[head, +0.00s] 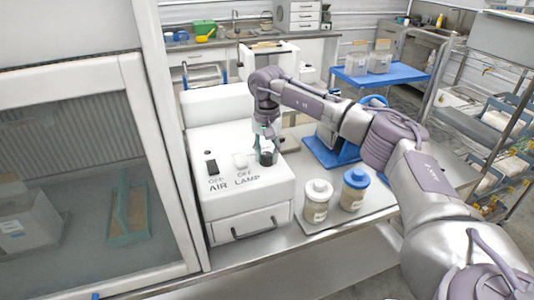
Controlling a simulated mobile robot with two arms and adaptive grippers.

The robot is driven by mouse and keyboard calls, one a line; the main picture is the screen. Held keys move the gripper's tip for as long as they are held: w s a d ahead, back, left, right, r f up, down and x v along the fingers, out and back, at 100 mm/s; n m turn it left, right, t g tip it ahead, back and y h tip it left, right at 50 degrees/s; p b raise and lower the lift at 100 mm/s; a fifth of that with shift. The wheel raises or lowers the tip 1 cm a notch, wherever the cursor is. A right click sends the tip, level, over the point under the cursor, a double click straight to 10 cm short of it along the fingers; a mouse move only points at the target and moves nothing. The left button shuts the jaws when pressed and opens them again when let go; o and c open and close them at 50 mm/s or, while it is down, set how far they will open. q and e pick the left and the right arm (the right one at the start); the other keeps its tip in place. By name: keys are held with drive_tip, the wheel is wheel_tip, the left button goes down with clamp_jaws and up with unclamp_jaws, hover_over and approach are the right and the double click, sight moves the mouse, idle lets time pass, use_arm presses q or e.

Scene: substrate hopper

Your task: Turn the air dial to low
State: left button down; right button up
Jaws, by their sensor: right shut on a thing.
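A white control box (240,205) stands on the bench, with the printed words AIR and LAMP on its sloping top. A black switch (211,167) sits above AIR and a pale switch (240,160) above LAMP. To their right, a dark round knob, the air dial (266,158), shows at the fingertips of my right gripper (266,151). The gripper reaches down from above and is shut on the dial. The fingers partly hide the dial, and its pointer and setting marks cannot be read. My left gripper is out of view.
A white-lidded jar (317,201) and a blue-lidded jar (354,189) stand right of the box on a grey mat. A blue stand (330,151) is behind them. A glass-fronted cabinet (75,180) fills the left side.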

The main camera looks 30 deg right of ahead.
sight(267, 154)
drive_tip(key=o, duration=1.2)
drive_tip(key=shift+c, duration=0.2)
wheel_tip(267, 154, up, 12)
